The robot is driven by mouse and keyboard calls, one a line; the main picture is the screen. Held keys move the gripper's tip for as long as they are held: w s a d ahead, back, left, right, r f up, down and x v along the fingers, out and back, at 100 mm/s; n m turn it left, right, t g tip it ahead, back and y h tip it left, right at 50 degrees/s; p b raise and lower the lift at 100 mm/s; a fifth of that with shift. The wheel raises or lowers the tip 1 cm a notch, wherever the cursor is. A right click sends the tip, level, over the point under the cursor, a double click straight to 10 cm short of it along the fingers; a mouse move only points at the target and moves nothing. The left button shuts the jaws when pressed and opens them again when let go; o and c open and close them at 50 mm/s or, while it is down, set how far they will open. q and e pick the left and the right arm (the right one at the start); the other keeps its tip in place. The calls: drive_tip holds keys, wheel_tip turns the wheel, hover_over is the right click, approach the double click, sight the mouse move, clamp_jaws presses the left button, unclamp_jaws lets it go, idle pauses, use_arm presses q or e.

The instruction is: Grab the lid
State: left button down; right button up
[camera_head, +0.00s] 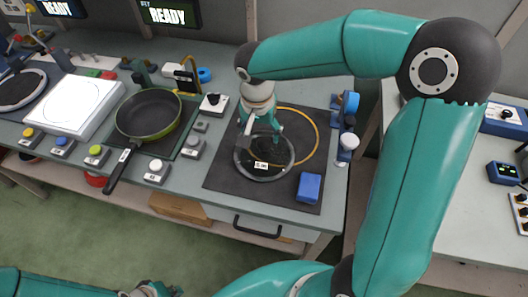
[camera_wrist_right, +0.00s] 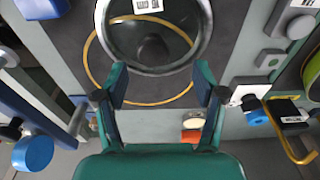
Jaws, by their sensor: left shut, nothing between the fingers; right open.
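The lid (camera_head: 270,171) is a round clear glass disc with a grey rim and a small white label. It lies on a dark mat (camera_head: 228,181) at the right of the bench, partly over a yellow ring. My right gripper (camera_head: 261,134) is open and points down over the lid's far part. In the right wrist view the lid (camera_wrist_right: 180,45) with its dark knob (camera_wrist_right: 152,46) shows at the top, beyond the open fingers (camera_wrist_right: 160,88), with nothing between them. My left gripper (camera_head: 148,289) is partly visible at the bottom edge, shut and empty.
A green frying pan (camera_head: 150,114) sits left of the mat, its handle over the front edge. A blue block (camera_head: 309,187) lies on the mat's near right corner. Push buttons line the bench front. A blue item (camera_head: 349,103) stands at the right edge.

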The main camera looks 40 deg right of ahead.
sight(264, 143)
drive_tip(key=f, duration=0.3)
drive_tip(key=d+f, duration=0.1)
drive_tip(key=f, duration=0.1)
drive_tip(key=shift+s+p, duration=0.2)
drive_tip(key=shift+p, duration=0.2)
drive_tip(key=shift+w+f, duration=0.1)
drive_tip(key=shift+f, duration=0.4)
clamp_jaws()
